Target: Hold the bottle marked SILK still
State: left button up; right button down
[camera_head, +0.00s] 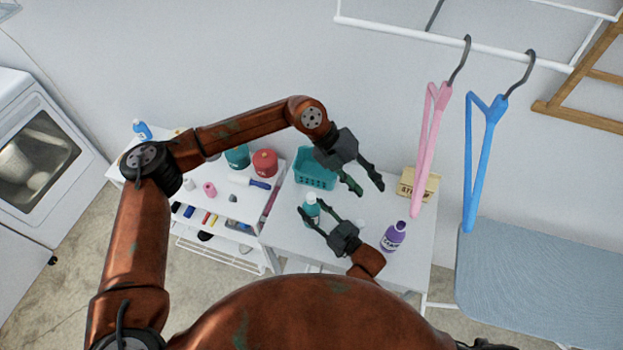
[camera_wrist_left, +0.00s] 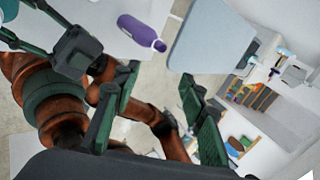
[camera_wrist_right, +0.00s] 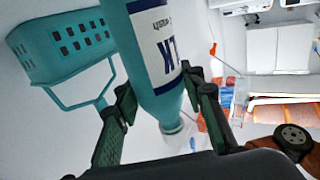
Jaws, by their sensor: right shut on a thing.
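The teal bottle (camera_head: 311,207) with a white label stands on the white table. In the right wrist view its label, partly cut off, shows the letters "LK", and the bottle (camera_wrist_right: 160,85) lies between the fingers. My right gripper (camera_head: 316,214) is shut on this bottle. My left gripper (camera_head: 368,188) is open and empty, above the table behind and right of the bottle. The left wrist view shows its fingers (camera_wrist_left: 155,120) spread with nothing between them. A purple bottle (camera_head: 393,236) stands right of my right gripper, apart from it; it also shows in the left wrist view (camera_wrist_left: 142,32).
A teal basket (camera_head: 314,180) stands behind the held bottle. A tan box (camera_head: 418,184) is at the table's back right. Pink (camera_head: 428,150) and blue (camera_head: 481,160) hangers hang from a rail at right. An ironing board (camera_head: 540,275) stands right of the table.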

pick_arm(q)
jog(key=w+a+f+n+t+y, duration=0.1)
jog(key=w+a+f+y, duration=0.1)
jog(key=a+f+y, duration=0.35)
jog(key=n+t+y, duration=0.2)
send_over(311, 196)
jog(key=shift+r, duration=0.35)
jog(key=shift+f, duration=0.1)
jog(key=shift+f, duration=3.95)
jog(key=shift+c, duration=0.6)
